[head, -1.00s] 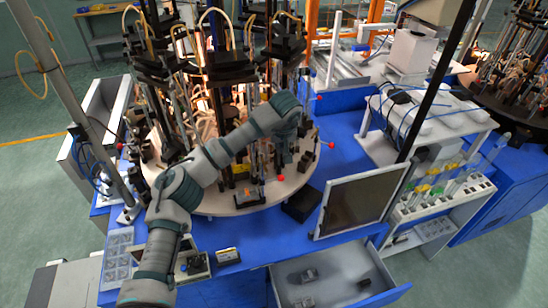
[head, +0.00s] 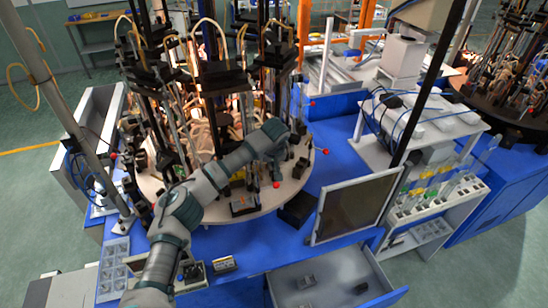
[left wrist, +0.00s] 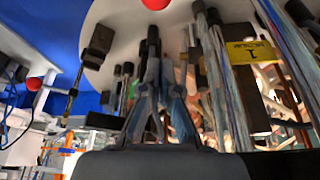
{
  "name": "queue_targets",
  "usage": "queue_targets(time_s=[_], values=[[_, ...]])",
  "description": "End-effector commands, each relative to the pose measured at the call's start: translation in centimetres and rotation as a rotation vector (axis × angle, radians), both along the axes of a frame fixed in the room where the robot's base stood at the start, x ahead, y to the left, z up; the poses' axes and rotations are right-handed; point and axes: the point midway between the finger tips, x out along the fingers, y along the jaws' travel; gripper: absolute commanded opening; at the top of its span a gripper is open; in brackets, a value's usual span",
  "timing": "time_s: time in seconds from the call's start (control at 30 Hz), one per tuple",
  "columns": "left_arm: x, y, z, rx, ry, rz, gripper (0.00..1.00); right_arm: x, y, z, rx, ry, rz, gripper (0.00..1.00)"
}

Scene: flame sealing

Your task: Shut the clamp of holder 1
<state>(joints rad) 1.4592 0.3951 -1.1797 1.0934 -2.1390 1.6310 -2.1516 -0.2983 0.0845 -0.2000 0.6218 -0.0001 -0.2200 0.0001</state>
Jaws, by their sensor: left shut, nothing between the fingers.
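The yellow plate marked 1 (left wrist: 250,52), the label of holder 1, shows in the left wrist view, right of my left gripper's fingers. My left gripper (left wrist: 160,90) is shut and empty among the dark posts and rods of the round stand. In the head view my left arm reaches over the stand's front, with the gripper (head: 281,160) partly hidden among the fittings. A red ball knob (head: 277,185) sits just below it at the rim. A red knob (left wrist: 155,3) is at the top of the wrist view. I cannot tell how the clamp stands. My right gripper is not in view.
The pale round stand (head: 190,207) carries several tall rods, hoses and holders close together. A black box (head: 299,208) and a tilted screen (head: 357,207) stand to its right. An open drawer (head: 330,275) is at the front. Another red knob (head: 326,151) sticks out at right.

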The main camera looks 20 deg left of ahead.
Motion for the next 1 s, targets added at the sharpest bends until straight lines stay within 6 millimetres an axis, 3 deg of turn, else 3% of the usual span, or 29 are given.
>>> queue_targets(time_s=[0.07,0.2,0.4,1.0], values=[[0.4,0.1,-1.5,-0.001,0.004,0.001,0.00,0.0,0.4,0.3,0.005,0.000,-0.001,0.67],[-1.6,-0.8,-1.5,0.000,0.000,-0.004,0.00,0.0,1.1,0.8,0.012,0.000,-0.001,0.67],[-3.1,-1.3,-1.8,0.000,0.000,-0.002,0.00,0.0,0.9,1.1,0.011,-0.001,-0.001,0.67],[-3.4,-1.5,-1.9,-0.001,0.000,-0.027,0.00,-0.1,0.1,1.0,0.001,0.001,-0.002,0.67]])
